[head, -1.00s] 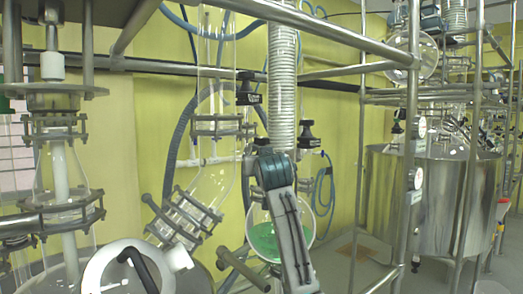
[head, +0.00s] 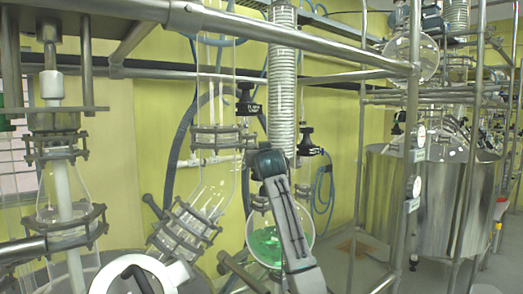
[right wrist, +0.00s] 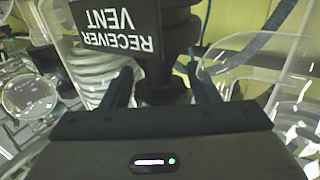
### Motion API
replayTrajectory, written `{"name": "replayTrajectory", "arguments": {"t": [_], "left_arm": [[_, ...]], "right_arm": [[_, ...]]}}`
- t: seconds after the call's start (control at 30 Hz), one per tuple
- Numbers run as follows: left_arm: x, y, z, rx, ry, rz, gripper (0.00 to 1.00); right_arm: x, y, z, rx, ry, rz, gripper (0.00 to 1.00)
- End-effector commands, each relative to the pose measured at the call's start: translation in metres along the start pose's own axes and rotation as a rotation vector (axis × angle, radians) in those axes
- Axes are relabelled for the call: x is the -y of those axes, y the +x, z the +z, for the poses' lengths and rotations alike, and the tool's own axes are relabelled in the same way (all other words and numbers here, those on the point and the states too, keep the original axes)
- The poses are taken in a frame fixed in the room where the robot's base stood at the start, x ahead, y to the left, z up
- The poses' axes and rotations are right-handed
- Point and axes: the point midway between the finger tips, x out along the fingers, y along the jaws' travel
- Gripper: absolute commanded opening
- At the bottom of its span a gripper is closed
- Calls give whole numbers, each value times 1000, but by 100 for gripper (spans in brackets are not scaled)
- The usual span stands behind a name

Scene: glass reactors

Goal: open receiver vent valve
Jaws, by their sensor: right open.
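The receiver vent valve shows in the right wrist view as a black stem (right wrist: 160,62) with a black label (right wrist: 115,28) reading "RECEIVER VENT" upside down. My right gripper (right wrist: 160,82) is open, with one finger on each side of the stem; I cannot tell whether they touch it. In the head view, my right arm link hides the right gripper. Two black valves stand there, one left of the coiled column (head: 247,103) and one right of it (head: 306,142); their labels are too small to read. My left gripper is not in view.
A round glass flask with green liquid (head: 266,243) hangs behind my right arm. A metal rail (head: 290,36) crosses above. Clamped glassware (head: 185,228) stands left of the arm, and a large steel vessel (head: 440,205) stands at right.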

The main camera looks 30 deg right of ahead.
Motion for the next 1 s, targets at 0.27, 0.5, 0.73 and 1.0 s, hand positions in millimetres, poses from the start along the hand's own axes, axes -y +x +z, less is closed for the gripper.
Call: {"name": "replayTrajectory", "arguments": {"t": [0.27,0.5,0.73,1.0], "left_arm": [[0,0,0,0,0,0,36],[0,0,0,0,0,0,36],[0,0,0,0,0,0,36],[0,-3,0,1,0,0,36]], "right_arm": [[0,1,0,-1,0,0,50],[0,1,0,-1,0,0,22],[-1,1,0,-1,1,-35,22],[-2,1,0,0,0,-190,22]]}}
